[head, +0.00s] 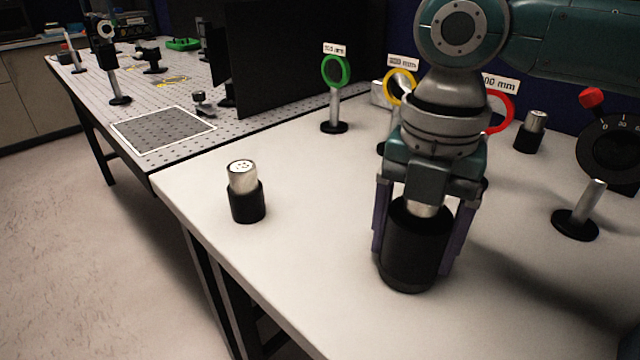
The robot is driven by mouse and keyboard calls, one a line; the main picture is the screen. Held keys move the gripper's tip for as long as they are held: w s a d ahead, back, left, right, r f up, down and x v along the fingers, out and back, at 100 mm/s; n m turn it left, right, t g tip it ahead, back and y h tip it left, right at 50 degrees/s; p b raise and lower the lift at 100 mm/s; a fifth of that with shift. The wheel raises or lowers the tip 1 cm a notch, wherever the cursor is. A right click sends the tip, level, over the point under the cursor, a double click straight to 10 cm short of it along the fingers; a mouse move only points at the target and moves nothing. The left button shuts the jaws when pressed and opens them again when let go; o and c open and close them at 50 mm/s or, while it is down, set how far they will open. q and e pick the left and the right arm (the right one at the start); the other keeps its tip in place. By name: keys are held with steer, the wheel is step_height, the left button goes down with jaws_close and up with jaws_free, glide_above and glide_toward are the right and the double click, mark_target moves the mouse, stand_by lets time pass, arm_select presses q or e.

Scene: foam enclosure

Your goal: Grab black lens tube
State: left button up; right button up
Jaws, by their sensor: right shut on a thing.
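A black lens tube (412,250) stands upright at the front of the white table, with a silver upper part just showing under my gripper. My right gripper (424,232) points straight down over it and is shut on it, one finger on each side. I cannot tell whether the tube's base touches the table. A similar black tube with a silver top (246,193) stands upright near the table's left edge. Another black and silver one (530,133) stands at the back right. My left gripper is not in view.
On the white table (310,260) stand a green ring lens (335,72), a yellow one (387,87) and a red one (508,108). A black dial mount with a red knob (606,146) is at right. A perforated optical table (260,131) and black panels stand at back left.

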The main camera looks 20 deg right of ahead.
steer(key=shift+c, duration=0.8)
steer(key=shift+r, duration=0.1)
